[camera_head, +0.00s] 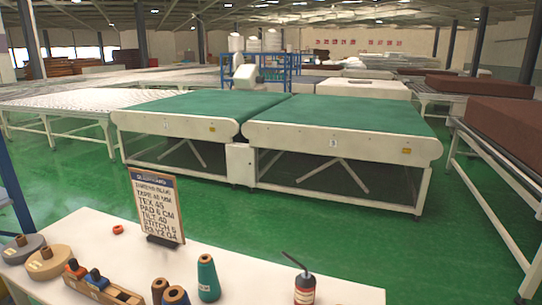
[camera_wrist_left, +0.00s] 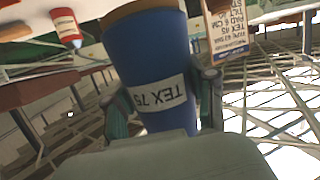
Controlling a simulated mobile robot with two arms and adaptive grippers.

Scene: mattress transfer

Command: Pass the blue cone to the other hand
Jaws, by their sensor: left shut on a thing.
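The blue cone (camera_wrist_left: 150,60) fills the middle of the left wrist view, with a white label reading "TEX 75" and a brown end at the top of the picture. My left gripper (camera_wrist_left: 163,98) is shut on it, with one finger on each side. The cone appears upside down in that view. My right gripper is in neither view.
Green-topped conveyors (camera_head: 340,115) stand beyond. The table's middle is fairly clear.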

